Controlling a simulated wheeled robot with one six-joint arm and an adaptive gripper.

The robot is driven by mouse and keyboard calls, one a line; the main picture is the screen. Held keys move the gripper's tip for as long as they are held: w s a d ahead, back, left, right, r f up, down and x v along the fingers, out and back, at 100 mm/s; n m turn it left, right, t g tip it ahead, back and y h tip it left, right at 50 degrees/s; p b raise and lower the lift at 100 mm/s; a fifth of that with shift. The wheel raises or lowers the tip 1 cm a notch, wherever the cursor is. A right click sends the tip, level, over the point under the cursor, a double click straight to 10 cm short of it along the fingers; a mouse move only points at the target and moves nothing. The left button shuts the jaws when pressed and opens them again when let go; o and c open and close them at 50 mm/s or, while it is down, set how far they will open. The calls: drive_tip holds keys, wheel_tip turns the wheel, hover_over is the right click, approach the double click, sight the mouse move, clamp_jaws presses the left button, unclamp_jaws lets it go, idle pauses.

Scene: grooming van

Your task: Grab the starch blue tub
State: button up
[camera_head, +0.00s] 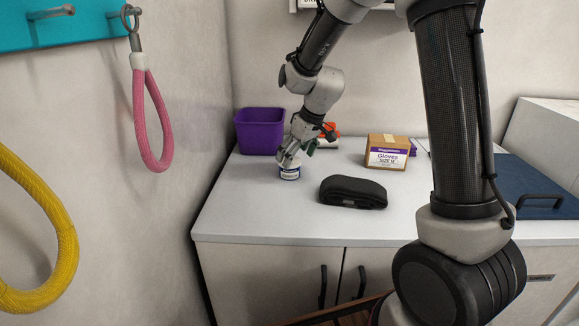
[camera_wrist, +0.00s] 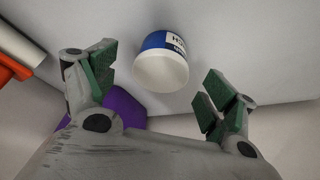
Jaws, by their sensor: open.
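A small tub (camera_head: 290,173) with a blue and white label stands on the white counter in the head view, close in front of the purple bin. In the wrist view the tub (camera_wrist: 163,60) shows a white round end towards me and a blue band with partly cut-off lettering. My gripper (camera_head: 291,158) is right at the tub's top and hides part of it. In the wrist view my gripper (camera_wrist: 158,82) is open, with green-padded fingers apart. The tub appears in the gap between them, towards the picture's top, with no visible contact.
The purple bin (camera_head: 259,131) stands behind left. An orange-and-white item (camera_head: 328,131) lies behind my gripper. A black folded bundle (camera_head: 353,192) lies to the right, with a gloves box (camera_head: 388,153) beyond. The counter (camera_head: 240,213) is clear at front left.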

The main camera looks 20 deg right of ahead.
drive_tip(key=x, duration=0.5)
drive_tip(key=shift+w+a+f, duration=0.1)
drive_tip(key=shift+a+f, duration=0.15)
drive_tip(key=shift+c, duration=0.4)
drive_tip(key=c, duration=1)
